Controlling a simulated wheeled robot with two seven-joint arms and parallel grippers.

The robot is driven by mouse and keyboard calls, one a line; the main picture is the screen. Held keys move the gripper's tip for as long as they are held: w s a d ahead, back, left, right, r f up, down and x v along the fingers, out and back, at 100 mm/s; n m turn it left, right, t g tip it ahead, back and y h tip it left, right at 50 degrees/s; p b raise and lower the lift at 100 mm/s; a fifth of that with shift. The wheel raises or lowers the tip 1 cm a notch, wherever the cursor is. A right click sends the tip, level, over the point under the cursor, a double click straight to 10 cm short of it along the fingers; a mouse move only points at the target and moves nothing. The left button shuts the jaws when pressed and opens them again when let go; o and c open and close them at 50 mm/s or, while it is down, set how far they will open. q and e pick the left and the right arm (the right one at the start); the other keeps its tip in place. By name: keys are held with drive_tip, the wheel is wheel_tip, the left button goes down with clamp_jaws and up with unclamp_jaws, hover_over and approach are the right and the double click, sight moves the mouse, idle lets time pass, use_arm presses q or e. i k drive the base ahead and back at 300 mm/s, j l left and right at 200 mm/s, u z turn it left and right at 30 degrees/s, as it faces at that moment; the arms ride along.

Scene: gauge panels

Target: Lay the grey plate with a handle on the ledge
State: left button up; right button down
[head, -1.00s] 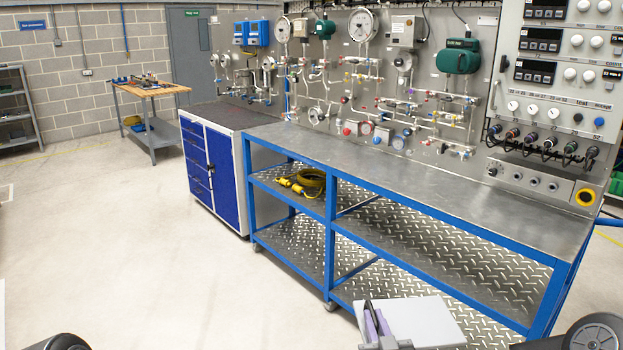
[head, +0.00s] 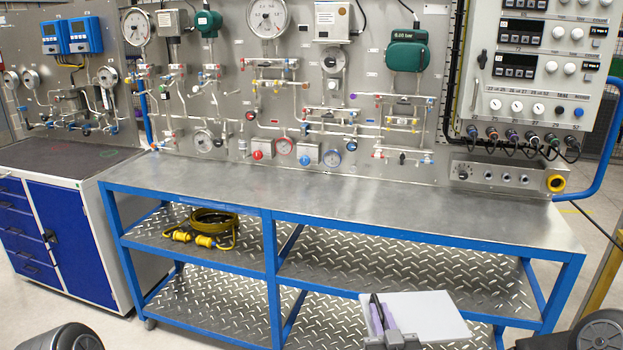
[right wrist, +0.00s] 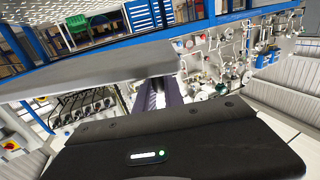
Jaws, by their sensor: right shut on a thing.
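The grey plate (head: 430,316) is a flat, light grey slab at the bottom of the head view. My right gripper (head: 381,316), with purple finger pads, is shut at its left edge; the handle is hidden in the grip. In the right wrist view the plate (right wrist: 95,72) spans the left, beyond the fingers (right wrist: 160,95). The plate is held in front of the blue-framed bench, apart from its top. The bench's bare steel top (head: 330,198) is the long ledge-like surface below the gauge panel. My left gripper is not in view.
Gauges, valves and pipes (head: 300,110) line the panel behind the bench. A control box (head: 540,75) stands at the right. A yellow cable coil (head: 212,225) lies on the shelf below the top. A blue drawer cabinet (head: 70,240) adjoins at left. The steel top is clear.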

sight(294, 193)
drive_tip(key=i+j+z, duration=0.25)
drive_tip(key=j, duration=0.3)
drive_tip(key=i+j+z, duration=0.2)
drive_tip(key=j, duration=0.35)
drive_tip(key=i+j+z, duration=0.25)
drive_tip(key=j, duration=0.4)
drive_tip(key=i+j+z, duration=0.25)
drive_tip(key=j, duration=0.4)
drive_tip(key=j+z, duration=0.25)
drive_tip(key=j, duration=0.4)
drive_tip(key=j+z, duration=0.2)
drive_tip(key=j, duration=0.5)
drive_tip(key=i, duration=0.05)
